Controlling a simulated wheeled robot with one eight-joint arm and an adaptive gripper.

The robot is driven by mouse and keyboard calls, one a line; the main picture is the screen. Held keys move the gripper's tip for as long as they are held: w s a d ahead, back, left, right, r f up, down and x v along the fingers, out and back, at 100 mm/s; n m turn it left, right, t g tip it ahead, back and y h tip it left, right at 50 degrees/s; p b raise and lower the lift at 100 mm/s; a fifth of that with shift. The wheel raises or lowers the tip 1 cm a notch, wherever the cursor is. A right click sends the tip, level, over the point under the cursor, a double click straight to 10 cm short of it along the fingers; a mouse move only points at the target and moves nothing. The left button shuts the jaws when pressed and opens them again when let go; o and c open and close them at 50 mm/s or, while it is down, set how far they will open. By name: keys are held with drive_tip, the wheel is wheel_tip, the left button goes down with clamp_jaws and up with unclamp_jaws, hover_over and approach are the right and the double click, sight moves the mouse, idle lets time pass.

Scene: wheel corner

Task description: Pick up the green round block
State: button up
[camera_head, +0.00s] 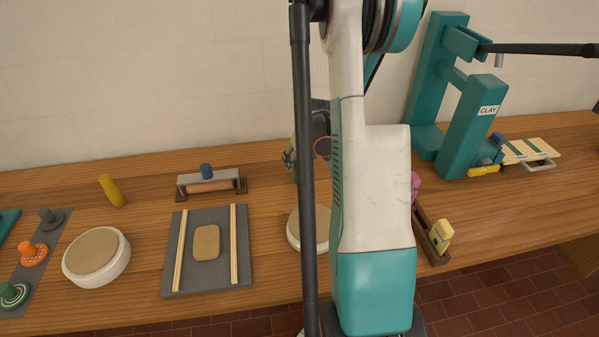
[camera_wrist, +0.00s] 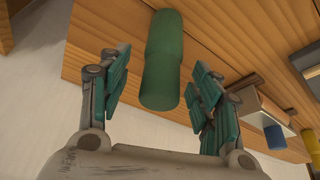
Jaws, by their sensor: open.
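The green round block (camera_wrist: 161,62) is a plain green cylinder, seen in the wrist view against the wooden table. My gripper (camera_wrist: 160,82) is open, with one teal-padded finger on each side of the block. A gap shows between the block and the left finger; the right finger is closer, and I cannot tell if it touches.
A grey bracket with a roller (camera_head: 208,186) and a yellow cylinder (camera_head: 111,190) stand to the left. A slab board (camera_head: 207,275), round discs and stamps lie in front. A teal press (camera_head: 465,125) and a small rack (camera_head: 430,237) stand right of my arm.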

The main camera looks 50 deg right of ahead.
drive_tip(key=b+x, duration=0.1)
drive_tip(key=x, duration=0.2)
drive_tip(key=shift+f, duration=0.2)
drive_tip(key=shift+r, duration=0.1)
drive_tip(key=c, duration=1.2)
drive_tip(key=shift+o, duration=0.2)
